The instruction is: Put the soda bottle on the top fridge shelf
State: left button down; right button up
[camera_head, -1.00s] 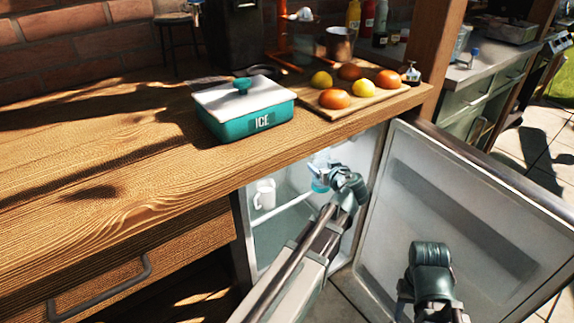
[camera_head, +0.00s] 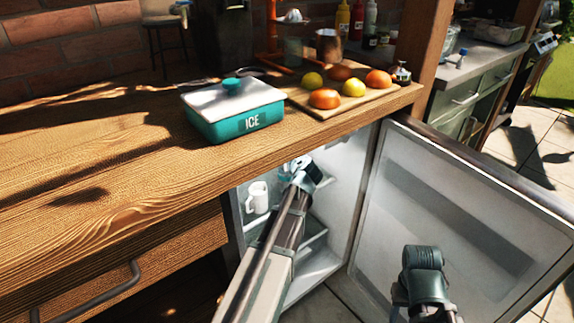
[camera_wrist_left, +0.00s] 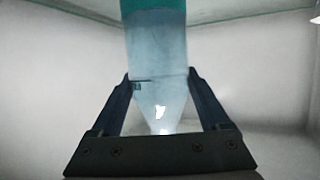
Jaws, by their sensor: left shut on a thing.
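The soda bottle (camera_wrist_left: 157,45) is bluish and translucent, with a teal band at the top of the left wrist view. My left gripper (camera_wrist_left: 158,85) is shut on its tapered part, one dark finger on each side. In the head view my left arm reaches into the open fridge (camera_head: 338,205) under the counter. There the bottle is mostly hidden behind my wrist. A pale shelf inside carries a white mug (camera_head: 257,197) to the left of my arm. Part of my right arm shows at the lower right, in front of the fridge door; its gripper fingers are not visible.
The fridge door (camera_head: 440,215) stands open to the right. The wooden counter edge lies just above my left arm. On the counter are a teal ice box (camera_head: 232,122) and a cutting board (camera_head: 315,107) with several fruits. The wrist view shows pale fridge walls around the bottle.

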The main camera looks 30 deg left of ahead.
pick_arm(q)
notch_tip(320, 180, down, 4)
jog(key=b, duration=0.3)
jog(key=shift+r, duration=0.4)
grip_release()
jog(key=shift+s+d+r, duration=0.15)
jog(key=shift+s, duration=0.05)
jog(key=p+v, duration=0.4)
jog(key=v, duration=0.7)
jog(key=shift+d+p, duration=0.2)
jog(key=shift+p, duration=0.2)
